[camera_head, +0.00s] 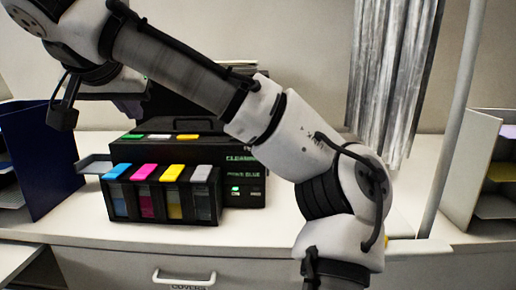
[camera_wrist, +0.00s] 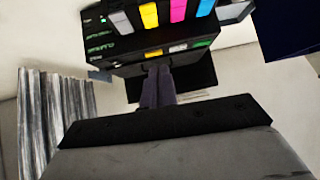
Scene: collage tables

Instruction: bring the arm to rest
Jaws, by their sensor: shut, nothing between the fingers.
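My arm reaches across the head view from the lower right to the upper left, raised in front of the counter. My gripper (camera_wrist: 158,72) is shut and empty in the wrist view, its two dark fingers side by side. The fingers overlap a black machine in that picture; I cannot tell the gap between them. In the head view the gripper end is at the upper left, mostly hidden behind the arm's own links.
A black printer-like machine (camera_head: 244,172) with cyan, magenta, yellow and grey cartridges stands on the white counter (camera_head: 330,222). A dark blue divider (camera_head: 47,165) stands left, a shelf unit (camera_head: 490,178) right. A grey curtain (camera_head: 388,85) and a pole (camera_head: 462,100) are behind my arm.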

